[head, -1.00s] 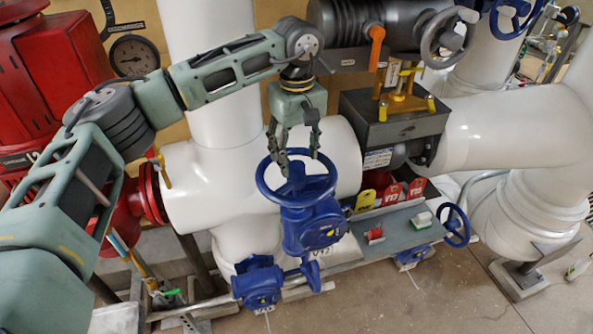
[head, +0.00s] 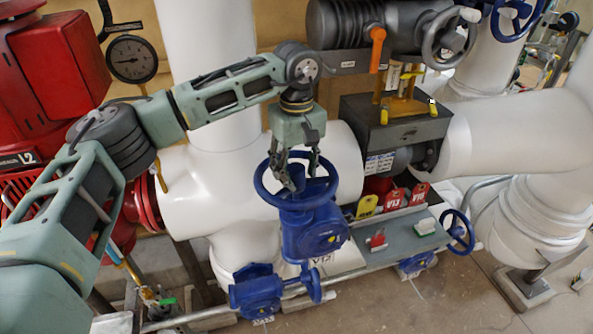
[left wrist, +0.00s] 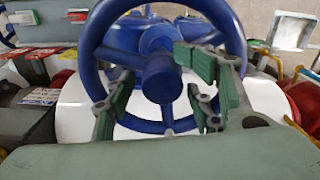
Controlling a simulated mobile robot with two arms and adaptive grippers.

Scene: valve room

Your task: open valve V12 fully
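The blue handwheel (head: 262,187) stands on a blue valve body (head: 315,235) at mid-picture in the head view. My left gripper (head: 297,178) points down over the middle of the wheel. In the left wrist view, the gripper (left wrist: 160,95) has its green fingers spread on both sides of the wheel's hub (left wrist: 160,78), inside the rim (left wrist: 88,60). The fingers are apart, not clamped; whether they touch the spokes cannot be told. My right gripper is not in view.
A grey shelf (head: 385,245) right of the valve holds red and yellow tags (head: 393,200). A second blue valve (head: 257,293) sits low in front, and a small blue wheel (head: 459,232) at the right. White pipes (head: 205,200) and a dark box (head: 395,130) stand close around.

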